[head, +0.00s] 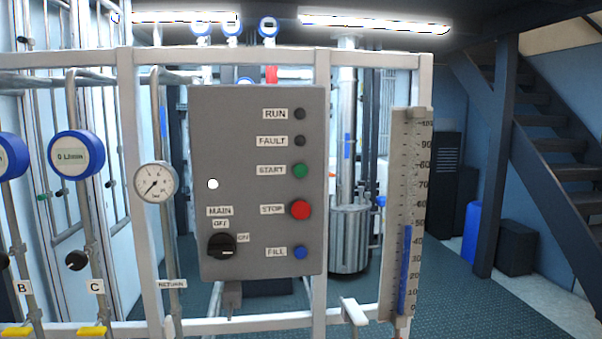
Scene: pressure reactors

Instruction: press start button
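The green start button (300,171) is on the right side of a grey control panel (215,130), beside a label reading START. The red stop button (300,209) is below it, and the blue fill button (300,252) is lower still. The RUN lamp (300,114) and FAULT lamp (300,141) above are dark. The black main switch (222,246) is at the lower left, with OFF and ON labels; its pointer seems turned towards ON. A white round spot (213,184) shows on the panel. Neither gripper is in view.
The panel hangs on a white frame (125,150). A pressure gauge (155,183) is to its left, and a level scale (401,210) with a blue column stands to its right. Blue flow meters (76,156) and pipes are at far left. Dark stairs (540,130) rise at right.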

